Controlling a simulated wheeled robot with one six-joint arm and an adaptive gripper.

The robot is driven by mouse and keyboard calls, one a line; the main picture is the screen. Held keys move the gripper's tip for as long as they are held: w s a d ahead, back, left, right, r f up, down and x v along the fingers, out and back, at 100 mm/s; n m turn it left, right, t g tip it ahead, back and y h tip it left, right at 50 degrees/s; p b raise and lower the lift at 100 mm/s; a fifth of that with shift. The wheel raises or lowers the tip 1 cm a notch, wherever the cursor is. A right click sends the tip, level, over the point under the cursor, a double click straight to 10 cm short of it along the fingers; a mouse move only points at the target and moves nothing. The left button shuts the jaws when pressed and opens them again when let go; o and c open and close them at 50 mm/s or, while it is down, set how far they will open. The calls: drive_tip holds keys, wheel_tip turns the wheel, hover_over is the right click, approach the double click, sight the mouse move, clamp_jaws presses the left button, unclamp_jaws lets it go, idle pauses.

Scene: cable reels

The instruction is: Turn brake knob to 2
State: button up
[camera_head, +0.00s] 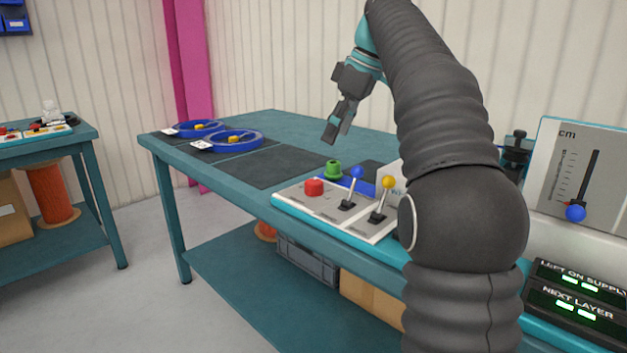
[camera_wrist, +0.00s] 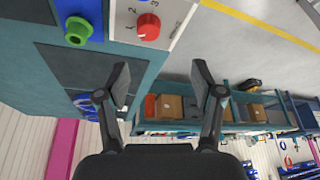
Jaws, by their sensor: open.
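The red brake knob (camera_head: 314,187) sits at the left end of a white control panel on the teal bench. In the wrist view the red knob (camera_wrist: 148,28) is at the top, with printed digits beside it; its pointer setting is too small to read surely. My gripper (camera_head: 338,132) hangs in the air above and behind the panel, apart from the knob. In the wrist view its two fingers (camera_wrist: 161,85) are spread wide with nothing between them.
A blue-knobbed lever (camera_head: 357,173) and a yellow-knobbed lever (camera_head: 387,182) stand right of the knob. A green cylindrical part (camera_head: 333,170) stands behind the panel. Blue reels (camera_head: 228,141) lie at the bench's far left. A cm gauge (camera_head: 580,178) and lit displays (camera_head: 575,295) are at right.

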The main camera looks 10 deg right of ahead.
sight(315, 181)
drive_tip(key=shift+w+d+n+y, duration=0.15)
drive_tip(key=shift+w+d+n, duration=0.25)
drive_tip(key=shift+w+n, duration=0.15)
drive_tip(key=shift+w+d+n+y, duration=0.15)
drive_tip(key=shift+w+d+n, duration=0.25)
drive_tip(key=shift+w, duration=0.25)
drive_tip(key=x, duration=1.3)
drive_tip(key=shift+s+a+f, duration=0.1)
drive_tip(key=shift+s+f, duration=0.05)
drive_tip(key=shift+f, duration=0.2)
drive_tip(key=c, duration=1.1)
